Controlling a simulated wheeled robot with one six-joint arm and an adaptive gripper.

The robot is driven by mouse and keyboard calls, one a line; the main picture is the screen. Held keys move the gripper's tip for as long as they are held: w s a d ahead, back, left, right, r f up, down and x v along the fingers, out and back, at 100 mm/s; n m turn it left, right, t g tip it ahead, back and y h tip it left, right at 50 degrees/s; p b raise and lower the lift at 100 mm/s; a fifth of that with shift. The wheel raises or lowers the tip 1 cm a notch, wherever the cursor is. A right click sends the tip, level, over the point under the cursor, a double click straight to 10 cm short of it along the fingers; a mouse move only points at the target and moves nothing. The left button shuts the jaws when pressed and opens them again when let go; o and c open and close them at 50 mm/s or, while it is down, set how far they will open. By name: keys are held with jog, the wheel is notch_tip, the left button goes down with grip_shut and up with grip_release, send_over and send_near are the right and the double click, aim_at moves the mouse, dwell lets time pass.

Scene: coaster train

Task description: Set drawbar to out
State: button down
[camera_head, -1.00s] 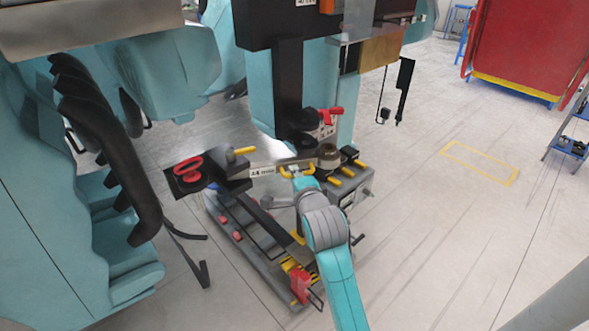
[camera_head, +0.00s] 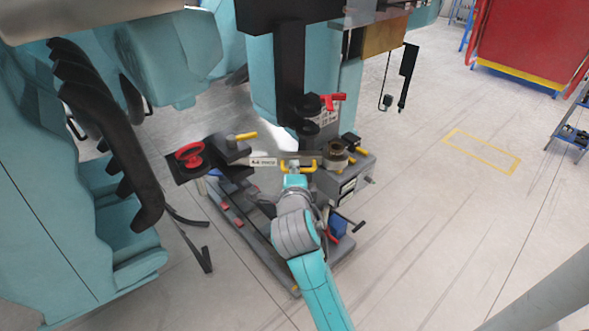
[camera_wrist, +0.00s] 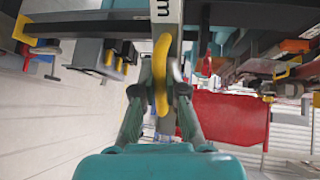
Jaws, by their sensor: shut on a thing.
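The drawbar appears to be the grey metal bar with a white label (camera_head: 263,161), lying across the machine in the head view. In the wrist view its grey end (camera_wrist: 168,14) shows a black letter. A yellow loop handle (camera_head: 309,168) is on the bar. The handle also shows in the wrist view (camera_wrist: 160,70), upright between my fingers. My gripper (camera_head: 291,172) is shut on this yellow handle; its fingers (camera_wrist: 160,88) stand on both sides of it in the wrist view. The contact is partly hidden in the head view by the wrist.
A red handwheel (camera_head: 190,154) and a yellow-handled black block (camera_head: 232,150) stand left of the bar. A brownish round part (camera_head: 337,152) stands right. A black column (camera_head: 289,85) rises behind. Teal seats (camera_head: 115,210) crowd the left.

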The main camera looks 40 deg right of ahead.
jog(key=c, duration=1.2)
grip_release()
jog(key=v, duration=0.7)
jog(key=shift+s+a, duration=0.15)
jog(key=shift+a, duration=0.05)
